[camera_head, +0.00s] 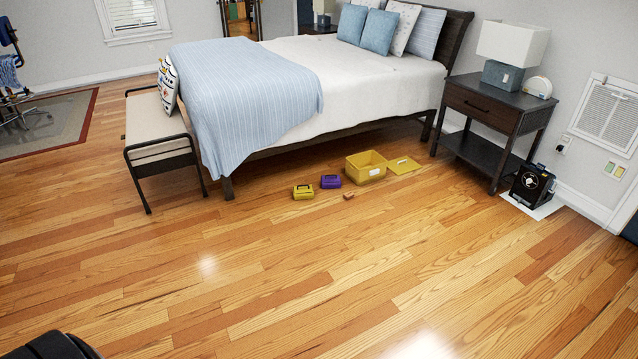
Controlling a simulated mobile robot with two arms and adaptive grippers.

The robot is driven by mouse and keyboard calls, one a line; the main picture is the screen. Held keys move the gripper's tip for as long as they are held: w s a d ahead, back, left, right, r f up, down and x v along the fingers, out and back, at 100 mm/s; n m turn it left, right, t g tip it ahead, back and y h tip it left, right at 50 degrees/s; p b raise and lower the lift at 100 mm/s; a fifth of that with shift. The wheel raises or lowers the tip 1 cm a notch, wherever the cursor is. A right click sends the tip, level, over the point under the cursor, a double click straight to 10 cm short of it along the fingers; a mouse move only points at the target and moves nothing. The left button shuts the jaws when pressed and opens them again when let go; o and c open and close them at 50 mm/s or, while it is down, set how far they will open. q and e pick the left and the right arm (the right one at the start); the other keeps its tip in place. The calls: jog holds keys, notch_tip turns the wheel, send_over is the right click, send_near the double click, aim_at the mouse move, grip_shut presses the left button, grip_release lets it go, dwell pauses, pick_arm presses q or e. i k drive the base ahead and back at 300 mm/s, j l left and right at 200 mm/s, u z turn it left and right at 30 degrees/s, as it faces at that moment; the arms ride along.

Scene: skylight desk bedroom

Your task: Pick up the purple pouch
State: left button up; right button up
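The purple pouch (331,182) is a small, box-like purple thing on the wooden floor beside the bed. It stands between a small yellow case (303,192) on its left and an open yellow box (366,167) on its right. Neither of my grippers shows in the head view. Only a dark rounded part, probably of my own body, shows at the bottom left corner. The pouch is far off and small, so its details are hard to make out.
A small orange-red block (348,195) lies in front of the pouch. A flat yellow lid (403,165) lies right of the box. The bed (355,75), bench (150,125) and nightstand (490,105) stand behind and beside them. The wooden floor (270,270) in front is clear.

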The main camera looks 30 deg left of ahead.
aim_at(327, 181)
jog(key=i+u, duration=0.4)
jog(key=i, duration=0.7)
jog(key=i+u, duration=0.1)
jog(key=i, duration=1.35)
jog(key=i+l+u, duration=0.1)
jog(key=i, duration=1.3)
jog(key=i+u, duration=0.3)
jog(key=i, duration=0.25)
jog(key=i+u, duration=0.35)
jog(key=i, duration=0.15)
jog(key=i+l+u, duration=0.3)
jog(key=i, duration=0.25)
